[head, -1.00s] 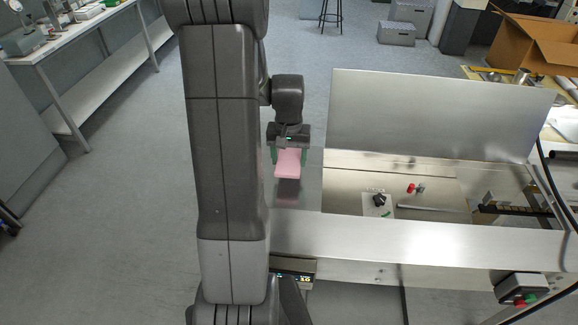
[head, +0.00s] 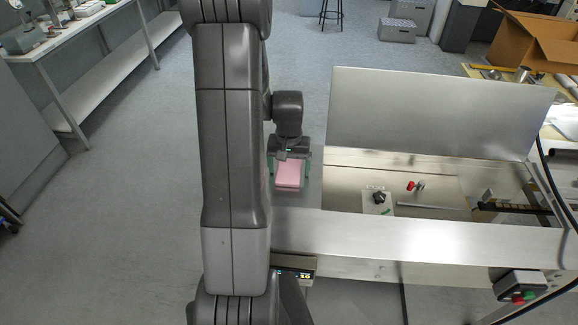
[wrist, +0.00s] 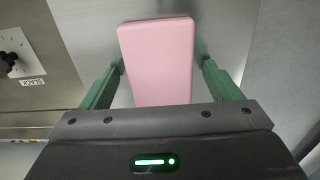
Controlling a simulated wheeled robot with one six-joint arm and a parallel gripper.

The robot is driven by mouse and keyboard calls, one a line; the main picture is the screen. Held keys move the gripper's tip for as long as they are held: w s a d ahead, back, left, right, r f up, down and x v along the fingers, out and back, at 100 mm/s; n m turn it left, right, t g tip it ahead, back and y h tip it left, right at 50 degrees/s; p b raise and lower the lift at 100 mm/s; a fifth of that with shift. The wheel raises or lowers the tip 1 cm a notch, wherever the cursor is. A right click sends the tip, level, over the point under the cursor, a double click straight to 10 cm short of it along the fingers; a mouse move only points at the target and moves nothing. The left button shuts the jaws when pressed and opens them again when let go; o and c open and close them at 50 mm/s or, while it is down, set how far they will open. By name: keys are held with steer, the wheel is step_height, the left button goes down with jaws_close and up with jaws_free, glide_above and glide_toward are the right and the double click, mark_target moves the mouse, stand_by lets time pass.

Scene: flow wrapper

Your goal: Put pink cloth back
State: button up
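The pink cloth (head: 289,174) is a flat, rounded pink slab at the left end of the metal surface. In the wrist view the pink cloth (wrist: 158,58) lies flat between my two green fingers, its near end hidden by the gripper body. My gripper (head: 288,168) is low over the cloth with a finger on each side. In the wrist view my gripper (wrist: 162,64) looks open. A gap shows between the cloth and the right finger, while the left finger is very close to the cloth's edge.
A metal panel (head: 430,112) stands upright behind the machine bed to the right. A black knob (head: 379,197) on a plate and a red-ended part (head: 411,186) are on the bed. Open floor (head: 120,220) lies to the left.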

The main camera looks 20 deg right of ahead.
mark_target(289, 170)
steer(key=shift+r, duration=0.1)
steer(key=shift+w+r, duration=0.1)
steer(key=shift+r, duration=0.5)
step_height(289, 170, up, 11)
steer(key=shift+b, duration=0.4)
